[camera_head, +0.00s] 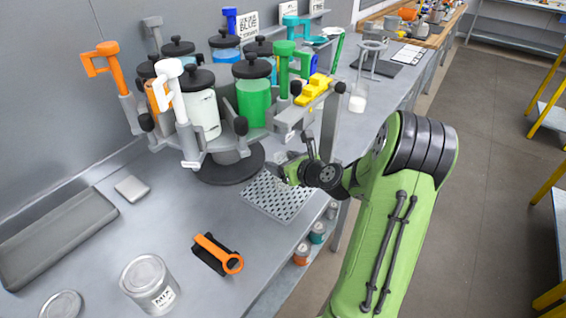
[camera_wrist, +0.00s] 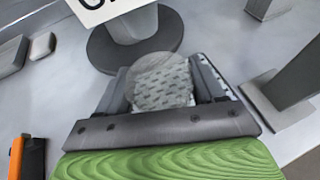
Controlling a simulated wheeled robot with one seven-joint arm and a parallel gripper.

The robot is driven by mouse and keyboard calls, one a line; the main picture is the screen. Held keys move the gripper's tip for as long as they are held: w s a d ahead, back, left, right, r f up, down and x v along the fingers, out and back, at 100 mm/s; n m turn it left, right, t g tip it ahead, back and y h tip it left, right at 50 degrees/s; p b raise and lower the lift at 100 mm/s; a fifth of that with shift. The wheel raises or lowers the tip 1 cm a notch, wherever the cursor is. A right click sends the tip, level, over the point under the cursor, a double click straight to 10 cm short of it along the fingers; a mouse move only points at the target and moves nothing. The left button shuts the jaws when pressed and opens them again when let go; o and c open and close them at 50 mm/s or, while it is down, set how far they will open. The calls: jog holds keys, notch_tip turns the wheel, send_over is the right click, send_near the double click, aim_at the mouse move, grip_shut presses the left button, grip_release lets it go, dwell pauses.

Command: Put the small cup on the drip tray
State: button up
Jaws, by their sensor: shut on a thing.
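The small cup (camera_wrist: 162,80) is clear and round. In the wrist view it sits between the two fingers of my gripper (camera_wrist: 160,92), which is shut on it. The drip tray (camera_head: 268,200) is a light grey perforated plate on the bench, in front of the drum stand. Its holes show through the cup in the wrist view. In the head view my gripper (camera_head: 288,170) is over the tray's far right part, and the cup cannot be made out there. I cannot tell whether the cup touches the tray.
The drum stand (camera_head: 230,172) with several lidded jars and coloured handles rises just behind the tray. Another clear container (camera_head: 358,98) stands further back.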

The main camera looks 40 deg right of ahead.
jog(key=o, duration=1)
jog(key=shift+f, duration=0.1)
jog(key=p+v, duration=0.2)
jog(key=v, duration=1)
jog(key=s+a+r+n+g+y, duration=0.15)
jog(key=a+n+g, duration=0.45)
jog(key=a+n, duration=1.2)
jog(key=s+a+r+n, duration=0.1)
jog(key=s+n, duration=0.3)
jog(key=n, duration=0.2)
jog(key=s+a+r+n+g+h, duration=0.1)
jog(key=s+r+n, duration=0.1)
jog(key=s+n, duration=0.3)
jog(key=s+a+r+n+g, duration=0.1)
jog(key=s+r+n, duration=0.1)
jog(key=s+n, duration=0.3)
jog(key=shift+s+a+r+n+h, duration=0.15)
jog(key=shift+a+n+h, duration=0.25)
jog(key=shift+n, duration=0.5)
